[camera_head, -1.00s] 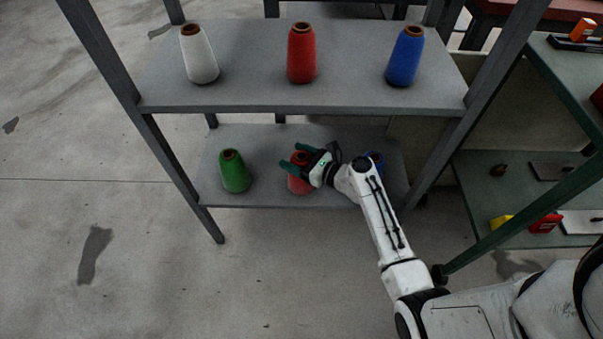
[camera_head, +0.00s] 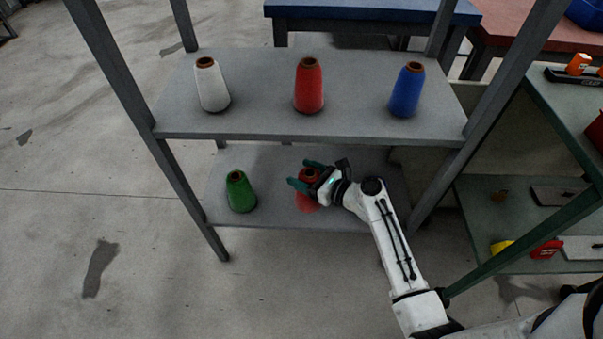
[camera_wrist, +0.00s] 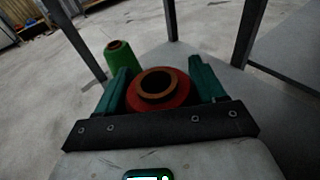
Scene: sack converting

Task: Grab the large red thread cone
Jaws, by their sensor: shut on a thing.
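A red thread cone (camera_head: 308,203) with a brown top is on the lower shelf, between the fingers of my gripper (camera_head: 304,175). My gripper is shut on it near its top. In the wrist view the red cone (camera_wrist: 182,98) sits between the two green fingers, with its brown ring facing the camera. My arm and gripper partly cover it in the head view, and I cannot tell whether its base touches the shelf. Another red cone (camera_head: 309,88), looking taller, stands upright in the middle of the upper shelf, apart from my gripper.
A green cone (camera_head: 240,192) stands left of the held cone on the lower shelf (camera_head: 270,215). Grey posts flank the rack. A green-framed rack (camera_head: 515,225) stands right.

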